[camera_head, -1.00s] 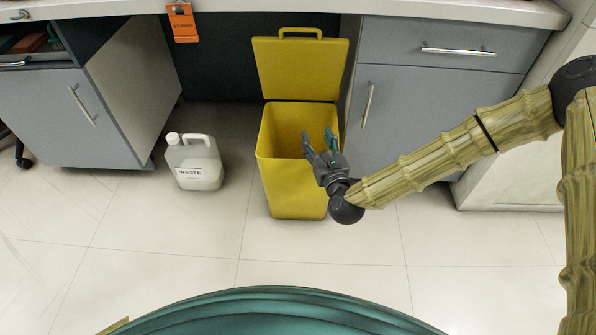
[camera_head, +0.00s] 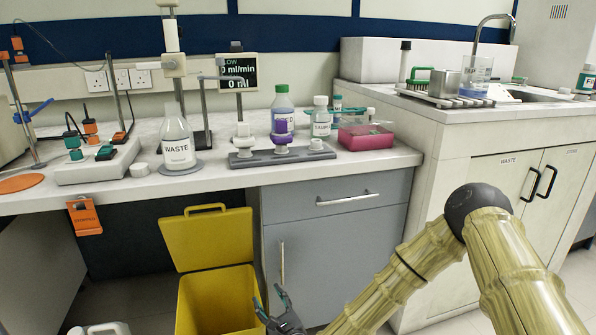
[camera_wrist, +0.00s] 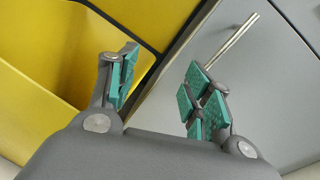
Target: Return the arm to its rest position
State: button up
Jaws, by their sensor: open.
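My gripper (camera_head: 272,308) is low in the head view, at the right edge of the yellow bin (camera_head: 215,300). Its base is cut off by the frame's bottom. In the wrist view my gripper (camera_wrist: 158,90) has its two teal-padded fingers spread apart with nothing between them. The yellow bin (camera_wrist: 50,50) fills the left of that view, and the grey cabinet door (camera_wrist: 270,80) with its bar handle (camera_wrist: 232,40) lies beyond the fingers. My arm runs from the right down to the gripper.
The bin's lid (camera_head: 208,238) stands open. The bench (camera_head: 225,178) above carries a waste flask (camera_head: 178,148), bottles and a pink box (camera_head: 366,137). A white jug (camera_head: 98,328) is at bottom left. A sink cabinet (camera_head: 500,185) stands at right.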

jog(key=s+d+f+n+g+h, duration=0.2)
jog(key=s+d+f+n+g, duration=0.2)
jog(key=s+d+f+n, duration=0.5)
jog(key=s+d+f+n+g+h, duration=0.2)
jog(key=s+d+f+n+g, duration=0.2)
jog(key=s+d+f+n, duration=0.5)
jog(key=s+d+f+n+g+h+b, duration=0.1)
jog(key=s+d+f+n+g, duration=0.2)
jog(key=s, duration=0.5)
jog(key=s+d+f+n+g+h+b, duration=0.1)
jog(key=s+d+f+n+g+h, duration=0.15)
jog(key=s+d, duration=0.4)
jog(key=s+d+f+n+g+h+b, duration=0.1)
jog(key=s+d+n+g, duration=0.2)
jog(key=s, duration=0.6)
notch_tip(320, 180, up, 38)
jog(key=p, duration=3.8)
jog(key=shift+d+f+t, duration=0.15)
jog(key=shift+d+t, duration=0.15)
jog(key=shift+t, duration=0.15)
jog(key=shift+w, duration=0.1)
